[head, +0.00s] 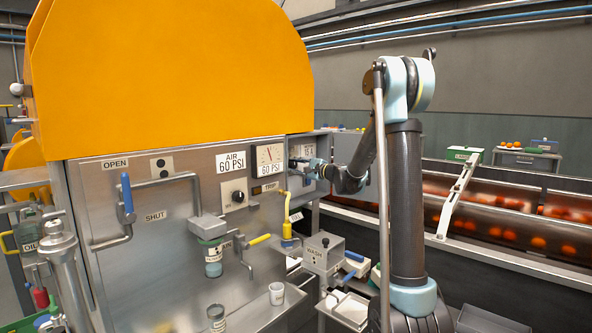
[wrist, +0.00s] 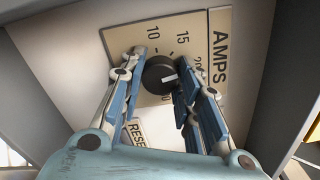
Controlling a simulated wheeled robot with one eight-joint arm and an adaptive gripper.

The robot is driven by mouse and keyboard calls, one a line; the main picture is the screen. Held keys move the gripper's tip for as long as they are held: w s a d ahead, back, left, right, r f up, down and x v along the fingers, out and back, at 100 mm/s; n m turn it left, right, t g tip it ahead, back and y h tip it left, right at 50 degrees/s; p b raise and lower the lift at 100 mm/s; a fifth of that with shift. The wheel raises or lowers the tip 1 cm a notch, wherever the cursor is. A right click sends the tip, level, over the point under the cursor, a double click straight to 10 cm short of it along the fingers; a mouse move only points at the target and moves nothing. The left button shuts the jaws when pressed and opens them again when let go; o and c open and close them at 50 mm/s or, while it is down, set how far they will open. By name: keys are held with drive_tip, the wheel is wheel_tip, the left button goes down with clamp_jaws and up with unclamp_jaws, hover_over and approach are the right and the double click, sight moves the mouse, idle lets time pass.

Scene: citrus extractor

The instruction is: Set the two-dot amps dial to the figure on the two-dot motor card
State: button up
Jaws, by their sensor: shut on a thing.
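The amps dial (wrist: 157,77) is a round black knob on a cream scale plate (wrist: 127,38) in the wrist view. A white mark on the knob points right, towards the 20 side; the right finger partly covers the scale there, so I cannot tell the exact setting. The figures 10, 15 and part of 20 are readable. My gripper (wrist: 160,74) has its fingers on both sides of the knob and is shut on it. In the head view, a small white card (head: 308,152) by my wrist seems to read 15 A. I cannot see dots on it.
A plate with two black dots (head: 162,167) is on the steel front panel (head: 170,200). A RESET label (wrist: 136,133) sits beside the dial. A gauge (head: 270,155), a TRIP label (head: 270,188) and a yellow-handled lever (head: 288,215) are left of my gripper. Dark side walls flank the dial.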

drive_tip(key=n, duration=0.6)
drive_tip(key=shift+s+f+n, duration=0.15)
drive_tip(key=shift+n, duration=0.25)
idle(0.4)
drive_tip(key=o, duration=1.1)
drive_tip(key=shift+c, duration=0.2)
drive_tip(key=shift+d, duration=0.1)
drive_tip(key=v, duration=1.1)
drive_tip(key=shift+s+d, duration=0.2)
drive_tip(key=shift+d, duration=0.1)
